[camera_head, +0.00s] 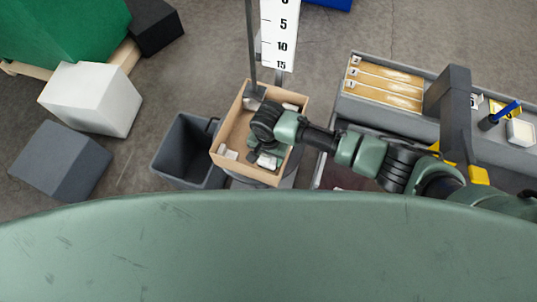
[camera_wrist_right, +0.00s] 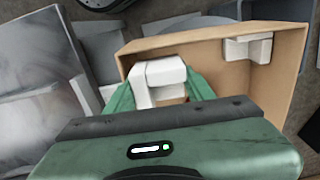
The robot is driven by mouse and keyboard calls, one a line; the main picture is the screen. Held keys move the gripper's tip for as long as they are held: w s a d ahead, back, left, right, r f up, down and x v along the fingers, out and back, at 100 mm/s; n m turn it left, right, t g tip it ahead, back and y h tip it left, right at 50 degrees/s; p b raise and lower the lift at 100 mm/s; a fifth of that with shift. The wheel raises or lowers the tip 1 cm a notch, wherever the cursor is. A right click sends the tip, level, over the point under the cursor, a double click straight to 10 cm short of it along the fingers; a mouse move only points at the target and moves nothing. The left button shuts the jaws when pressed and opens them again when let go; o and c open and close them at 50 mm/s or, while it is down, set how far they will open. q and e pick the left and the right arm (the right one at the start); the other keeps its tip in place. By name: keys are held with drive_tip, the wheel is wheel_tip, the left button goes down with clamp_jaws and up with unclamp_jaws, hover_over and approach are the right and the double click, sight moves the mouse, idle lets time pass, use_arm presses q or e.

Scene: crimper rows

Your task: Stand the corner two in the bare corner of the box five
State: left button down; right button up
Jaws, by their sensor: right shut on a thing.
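An open cardboard box (camera_head: 231,125) stands at the middle of the head view; its inside also shows in the wrist view (camera_wrist_right: 215,50). I see no number on it. My right gripper (camera_head: 262,156) is over the box's near right part, pointing down. In the wrist view its green fingers (camera_wrist_right: 160,94) are shut on a white L-shaped corner piece (camera_wrist_right: 160,76), at one corner of the box. Whether the piece touches the box floor I cannot tell. Another white corner piece (camera_wrist_right: 250,48) sits in a different corner. White pieces show at the near left (camera_head: 228,153) and far right (camera_head: 290,107) corners. My left gripper is not in view.
A dark open bin (camera_head: 187,150) stands left of the box. A grey post (camera_head: 250,45) and a white scale board (camera_head: 280,35) rise by its far side. At the right is a grey bench with a tray of tan strips (camera_head: 385,83) and an upright grey frame (camera_head: 455,110).

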drive_tip(key=shift+f+b, duration=0.85)
drive_tip(key=shift+f, duration=0.8)
drive_tip(key=shift+s+d+f+b, duration=0.1)
drive_tip(key=shift+s+f+b, duration=0.2)
drive_tip(key=shift+f, duration=0.15)
drive_tip(key=shift+s+d+f+b, duration=0.1)
drive_tip(key=shift+s+f+b, duration=0.2)
drive_tip(key=shift+f, duration=0.15)
drive_tip(key=shift+w+a+f+b, duration=0.1)
drive_tip(key=shift+w+f+b, duration=0.25)
drive_tip(key=shift+f, duration=0.25)
drive_tip(key=shift+w+a+f+b, duration=0.1)
drive_tip(key=shift+w+f+b, duration=0.1)
drive_tip(key=shift+w+f, duration=0.3)
drive_tip(key=shift+s+f, duration=0.35)
drive_tip(key=shift+s, duration=0.05)
drive_tip(key=shift+w+f+b, duration=0.2)
drive_tip(key=shift+f+b, duration=0.1)
drive_tip(key=shift+r, duration=0.1)
